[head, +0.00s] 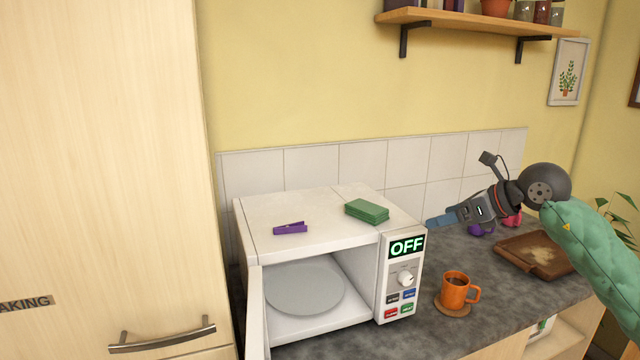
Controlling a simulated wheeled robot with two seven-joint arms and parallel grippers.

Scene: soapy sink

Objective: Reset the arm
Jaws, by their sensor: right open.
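My right arm (590,250) comes in from the right edge in a green padded sleeve. My right gripper (436,221) has blue fingertips and points left, in the air above the counter, right of the microwave. It is open and I see nothing in it. My left gripper is not in the head view.
A white microwave (330,210) stands with its door open; its display reads OFF. A green sponge (366,210) and purple clip (290,228) lie on top. An orange mug (455,290) stands on a coaster. A brown board (535,254) lies behind my arm. A shelf (470,22) hangs above.

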